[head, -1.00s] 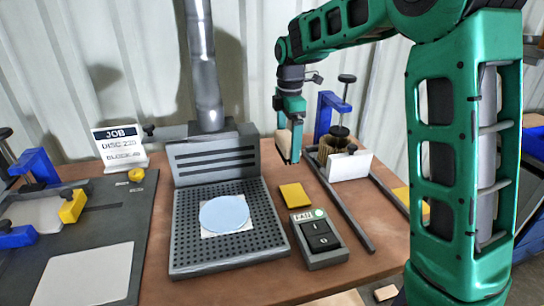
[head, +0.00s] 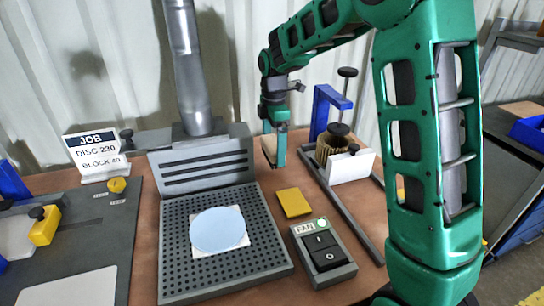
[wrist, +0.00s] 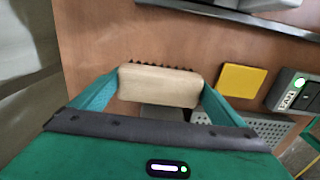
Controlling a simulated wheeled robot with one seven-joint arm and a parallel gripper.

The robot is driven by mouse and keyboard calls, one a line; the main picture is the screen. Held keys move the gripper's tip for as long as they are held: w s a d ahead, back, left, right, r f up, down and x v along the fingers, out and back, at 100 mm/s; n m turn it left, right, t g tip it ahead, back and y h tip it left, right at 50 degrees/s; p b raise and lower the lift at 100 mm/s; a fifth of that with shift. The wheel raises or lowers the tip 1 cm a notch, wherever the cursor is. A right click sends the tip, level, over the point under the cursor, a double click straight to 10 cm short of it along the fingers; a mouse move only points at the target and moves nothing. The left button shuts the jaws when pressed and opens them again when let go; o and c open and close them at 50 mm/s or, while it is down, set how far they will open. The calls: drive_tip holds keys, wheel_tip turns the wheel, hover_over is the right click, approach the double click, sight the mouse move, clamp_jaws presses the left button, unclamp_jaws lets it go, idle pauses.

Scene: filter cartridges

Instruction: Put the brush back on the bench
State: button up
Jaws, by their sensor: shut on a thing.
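My gripper (head: 273,152) is shut on the brush (wrist: 160,85), a pale wooden block with a row of dark bristles. In the wrist view the block sits between the two green fingers, bristles along its far edge. In the head view the brush (head: 268,149) shows as a small pale strip beside the near finger, mostly hidden. The bench (head: 262,185) has a brown top, and the brush is over its back part, right of the grey slotted hood. I cannot tell whether the brush touches the bench.
A yellow pad (head: 293,203) and a fan switch box (head: 324,250) lie in front of my gripper. A perforated grey tray (head: 265,255) with a blue disc is at left. Rails with a round brown filter (head: 333,146) and white block stand close at right. Bare bench surrounds the pad.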

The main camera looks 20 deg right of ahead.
drive_tip(key=shift+f, duration=1.8)
drive_tip(key=o, duration=0.9)
drive_tip(key=shift+f, duration=0.1)
